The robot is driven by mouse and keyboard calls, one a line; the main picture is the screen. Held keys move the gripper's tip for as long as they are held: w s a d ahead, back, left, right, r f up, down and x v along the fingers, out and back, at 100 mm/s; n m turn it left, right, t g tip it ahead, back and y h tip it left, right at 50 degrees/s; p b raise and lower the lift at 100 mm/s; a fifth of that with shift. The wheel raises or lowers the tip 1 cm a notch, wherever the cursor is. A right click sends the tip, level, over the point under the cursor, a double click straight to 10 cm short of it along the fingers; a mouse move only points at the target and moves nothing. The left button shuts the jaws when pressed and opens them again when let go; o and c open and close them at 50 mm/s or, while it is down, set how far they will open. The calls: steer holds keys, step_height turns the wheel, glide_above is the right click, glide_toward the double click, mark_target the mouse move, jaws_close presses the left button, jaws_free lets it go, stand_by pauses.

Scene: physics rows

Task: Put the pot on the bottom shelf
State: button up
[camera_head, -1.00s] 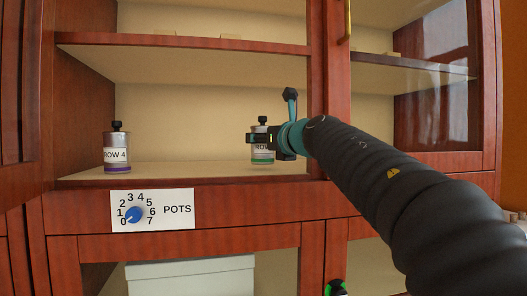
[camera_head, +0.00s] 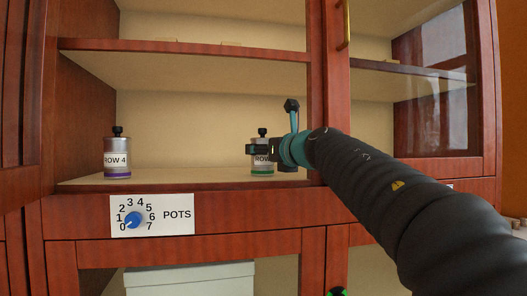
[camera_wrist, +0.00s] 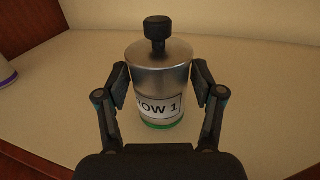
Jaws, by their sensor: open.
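A silver pot with a black knob, a "ROW 1" label and a green base band (camera_wrist: 160,75) stands upright on the cabinet shelf (camera_head: 190,178). It also shows in the head view (camera_head: 262,140), partly hidden by my gripper (camera_head: 258,150). In the wrist view my gripper (camera_wrist: 160,82) is open, with one finger on each side of the pot, very close to its sides. I cannot tell whether either finger touches it. A second pot labelled "ROW 4" with a purple band (camera_head: 117,150) stands to the left on the same shelf.
A higher shelf (camera_head: 180,45) is above. A "POTS" dial plate (camera_head: 177,228) is on the rail below, and a pale box (camera_head: 190,278) sits in the lower compartment. A cabinet upright (camera_head: 318,90) is close right of my gripper. Shelf space between the pots is clear.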

steer(key=b+v, duration=0.1)
steer(key=v, duration=1)
steer(key=shift+s+d, duration=0.1)
steer(key=shift+s, duration=0.05)
